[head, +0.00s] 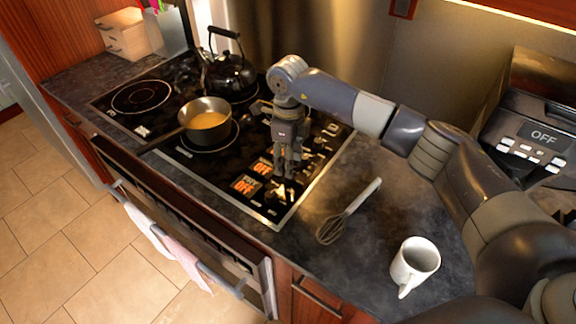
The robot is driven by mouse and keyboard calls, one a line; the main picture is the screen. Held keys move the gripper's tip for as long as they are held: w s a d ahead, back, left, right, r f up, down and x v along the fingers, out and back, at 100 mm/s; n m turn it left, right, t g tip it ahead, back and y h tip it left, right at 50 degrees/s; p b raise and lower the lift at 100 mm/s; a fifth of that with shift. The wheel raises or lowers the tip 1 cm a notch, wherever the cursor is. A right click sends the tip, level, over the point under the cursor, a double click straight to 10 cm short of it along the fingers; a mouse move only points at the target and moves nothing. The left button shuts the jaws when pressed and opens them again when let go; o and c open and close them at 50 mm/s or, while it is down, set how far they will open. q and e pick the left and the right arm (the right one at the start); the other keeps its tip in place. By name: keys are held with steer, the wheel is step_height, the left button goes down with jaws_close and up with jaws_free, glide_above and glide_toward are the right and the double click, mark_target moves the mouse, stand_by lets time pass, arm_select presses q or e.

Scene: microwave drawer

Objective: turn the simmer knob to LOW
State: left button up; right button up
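The black glass cooktop (222,176) has a control strip along its right side, with dark knobs and white markings. Two lit orange "OFF" displays show there, a nearer one (246,185) and a farther one (262,167). My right gripper (286,172) points down over this strip, just right of the farther display. Its fingers look close together, but I cannot tell whether they are shut or around a knob. A dark knob (272,198) sits nearer the front edge. I cannot read which knob is the simmer knob. My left gripper is out of view.
A pan of orange-yellow soup (207,122) and a black kettle (229,76) stand on the cooktop. A whisk (347,212) and a white mug (414,263) are on the counter at right. A dark appliance reading "OFF" (528,125) stands at far right.

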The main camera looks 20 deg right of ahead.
steer(key=shift+f+p, duration=0.45)
steer(key=shift+f, duration=1.65)
jaws_close()
